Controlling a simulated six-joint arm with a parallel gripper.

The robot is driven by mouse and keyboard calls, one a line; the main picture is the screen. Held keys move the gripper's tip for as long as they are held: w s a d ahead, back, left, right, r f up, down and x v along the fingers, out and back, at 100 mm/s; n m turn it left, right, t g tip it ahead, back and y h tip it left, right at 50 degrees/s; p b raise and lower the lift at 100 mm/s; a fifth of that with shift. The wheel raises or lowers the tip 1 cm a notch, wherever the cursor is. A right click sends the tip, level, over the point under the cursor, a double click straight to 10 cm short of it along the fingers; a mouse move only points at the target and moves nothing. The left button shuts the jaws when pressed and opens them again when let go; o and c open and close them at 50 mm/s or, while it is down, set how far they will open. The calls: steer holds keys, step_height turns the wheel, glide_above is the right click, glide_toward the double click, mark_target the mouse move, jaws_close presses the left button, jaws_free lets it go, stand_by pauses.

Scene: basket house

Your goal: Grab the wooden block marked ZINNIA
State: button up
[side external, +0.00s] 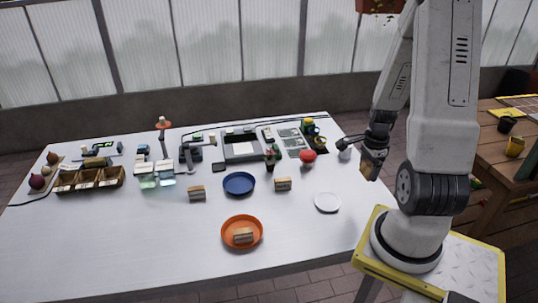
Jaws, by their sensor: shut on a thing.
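My gripper (372,161) is at the right end of the white table, below the arm's wrist. It is shut on a small tan block (369,171), held above the table's right side. Other small wooden blocks show: one block (196,193) left of the blue plate, one block (283,184) right of it, and one block (243,235) on the orange plate. The markings on all the blocks are too small to read, so I cannot tell which one says ZINNIA.
The blue plate (239,193), orange plate (227,243) and white plate (327,212) lie on the white table (150,245). A compartmented wooden tray (90,187) is at left. A red object (308,155) and several devices stand along the back. The front left is clear.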

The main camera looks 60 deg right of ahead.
steer(key=shift+s+a+r, duration=0.15)
steer(key=shift+s+a, duration=0.1)
steer(key=shift+a, duration=0.05)
steer(key=shift+w, duration=0.1)
stand_by(0.4)
